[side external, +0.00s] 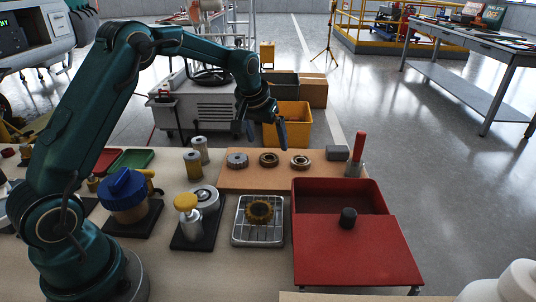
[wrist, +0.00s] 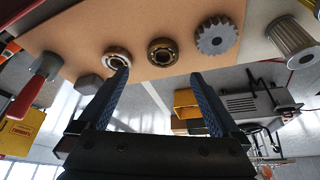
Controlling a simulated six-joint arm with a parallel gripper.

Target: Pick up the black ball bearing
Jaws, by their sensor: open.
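The black ball bearing, a dark ring with a brownish centre, looks to be the middle of three round parts on a tan board; it shows in the side view (side external: 268,160) and the wrist view (wrist: 162,51). A lighter silvery bearing (side external: 300,161) lies to its right in the side view, and a grey gear (side external: 238,160) to its left. My gripper (side external: 266,132) is open and empty, above the board and apart from the bearing. In the wrist view the bearing appears just beyond the gap between the blue fingertips (wrist: 160,76).
A red box (side external: 350,250), a wire tray (side external: 259,235) with a brown gear, and cylindrical filters (side external: 193,164) stand nearby. A yellow bin (side external: 293,125) stands behind.

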